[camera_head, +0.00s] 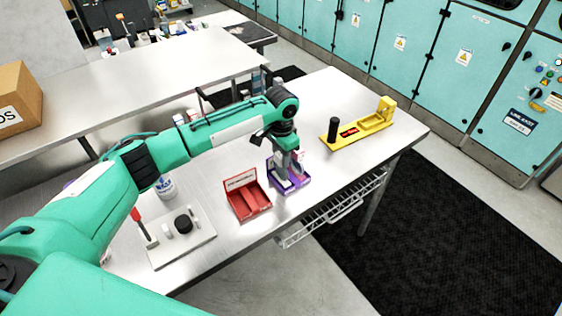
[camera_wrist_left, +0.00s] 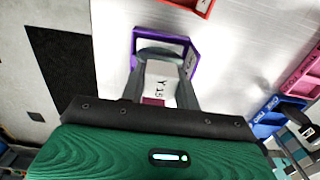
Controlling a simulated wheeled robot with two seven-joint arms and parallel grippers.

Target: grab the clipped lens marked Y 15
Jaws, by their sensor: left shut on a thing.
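The clipped lens marked Y 15 shows in the left wrist view as a white piece (camera_wrist_left: 162,84) with dark "Y 15" lettering and a dark red patch near its lower end. My left gripper (camera_head: 287,170) is shut on it, with one grey finger on each side. The gripper points down over an open purple tray (camera_head: 303,181) near the front edge of the table. The purple tray (camera_wrist_left: 192,62) frames the fingertips in the wrist view. The lens is mostly hidden by the gripper in the head view, and I cannot tell whether it touches the tray. My right gripper is out of view.
A red tray (camera_head: 250,212) stands just left of the purple one. A yellow fixture (camera_head: 360,128) with a black post lies to the right. A pale board (camera_head: 190,250) with a black round part lies front left. A wire basket (camera_head: 330,210) hangs below the table edge.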

